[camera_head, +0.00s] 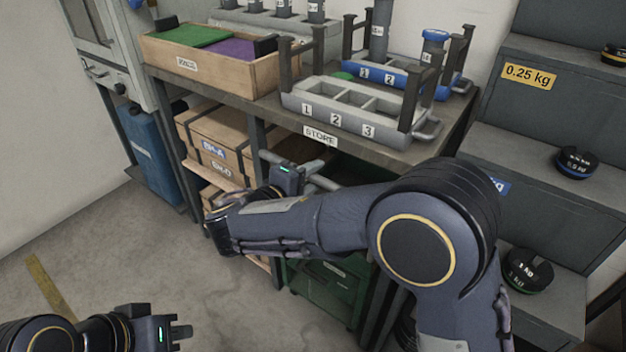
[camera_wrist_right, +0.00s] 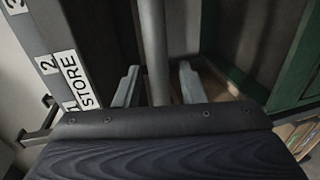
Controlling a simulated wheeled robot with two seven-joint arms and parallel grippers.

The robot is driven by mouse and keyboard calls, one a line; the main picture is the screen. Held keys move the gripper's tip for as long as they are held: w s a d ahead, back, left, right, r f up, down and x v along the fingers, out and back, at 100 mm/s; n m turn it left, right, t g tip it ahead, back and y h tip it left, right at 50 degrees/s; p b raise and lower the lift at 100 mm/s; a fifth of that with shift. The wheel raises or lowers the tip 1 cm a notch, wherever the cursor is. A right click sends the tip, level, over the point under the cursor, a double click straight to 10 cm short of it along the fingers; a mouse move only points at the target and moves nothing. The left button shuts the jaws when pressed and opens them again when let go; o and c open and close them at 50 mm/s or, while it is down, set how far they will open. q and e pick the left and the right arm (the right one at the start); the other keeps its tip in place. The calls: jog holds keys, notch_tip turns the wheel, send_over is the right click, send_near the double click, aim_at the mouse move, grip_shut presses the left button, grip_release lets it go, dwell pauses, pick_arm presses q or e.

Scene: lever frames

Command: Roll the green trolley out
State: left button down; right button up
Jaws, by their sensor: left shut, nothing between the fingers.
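The green trolley (camera_head: 325,290) stands under the workbench, partly hidden behind my right arm. Its green edge (camera_wrist_right: 298,75) shows at the right of the right wrist view. A grey bar, seemingly its handle (camera_head: 325,182), runs under the bench edge. In the right wrist view this bar (camera_wrist_right: 155,45) passes between the spread fingers of my right gripper (camera_wrist_right: 158,85). A gap shows beside the bar, so the fingers look open around it. My left gripper (camera_head: 182,332) is shut and empty at the lower left.
The workbench (camera_head: 385,152) carries a wooden box (camera_head: 215,75) and grey numbered rack (camera_head: 340,110). Cardboard boxes (camera_head: 215,140) sit on the shelf left of the trolley. Grey steps with weights (camera_head: 530,125) stand at right. The floor (camera_head: 140,235) in front is clear.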

jog(key=shift+w+d, duration=0.15)
jog(key=shift+w, duration=0.05)
grip_shut()
jog(key=shift+f, duration=0.1)
